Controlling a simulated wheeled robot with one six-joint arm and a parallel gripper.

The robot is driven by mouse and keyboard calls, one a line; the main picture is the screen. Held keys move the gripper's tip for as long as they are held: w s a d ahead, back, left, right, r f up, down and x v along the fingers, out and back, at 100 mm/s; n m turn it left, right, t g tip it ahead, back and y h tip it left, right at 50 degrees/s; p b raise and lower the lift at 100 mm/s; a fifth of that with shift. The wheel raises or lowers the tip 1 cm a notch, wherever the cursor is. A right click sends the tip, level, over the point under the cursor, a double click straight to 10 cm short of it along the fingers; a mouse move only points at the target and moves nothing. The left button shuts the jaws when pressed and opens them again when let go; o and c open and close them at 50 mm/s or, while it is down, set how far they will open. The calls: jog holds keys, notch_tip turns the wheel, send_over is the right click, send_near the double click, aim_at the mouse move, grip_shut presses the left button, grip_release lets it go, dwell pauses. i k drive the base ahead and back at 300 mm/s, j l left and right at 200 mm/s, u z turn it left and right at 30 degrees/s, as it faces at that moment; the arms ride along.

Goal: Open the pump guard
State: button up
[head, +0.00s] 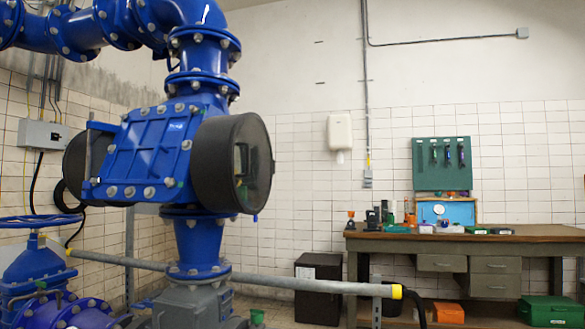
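A large blue pump body (150,150) hangs on blue pipework at the left of the head view. A black round housing with a clear front (238,164) sits on its right side and looks closed. A similar dark round part (80,165) is on its left side, partly hidden by the body. No part is clearly marked as the pump guard; I cannot tell whether it is one of these round covers. No hinge or latch can be made out. My gripper is not in view.
A grey rail (300,284) with a yellow-and-black end crosses low in front. A blue handwheel valve (42,270) stands at lower left. A workbench (470,236) with tools is at the right, and a black cabinet (318,288) stands left of it.

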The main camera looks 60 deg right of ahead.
aim_at(232, 177)
jog(key=z, duration=1.15)
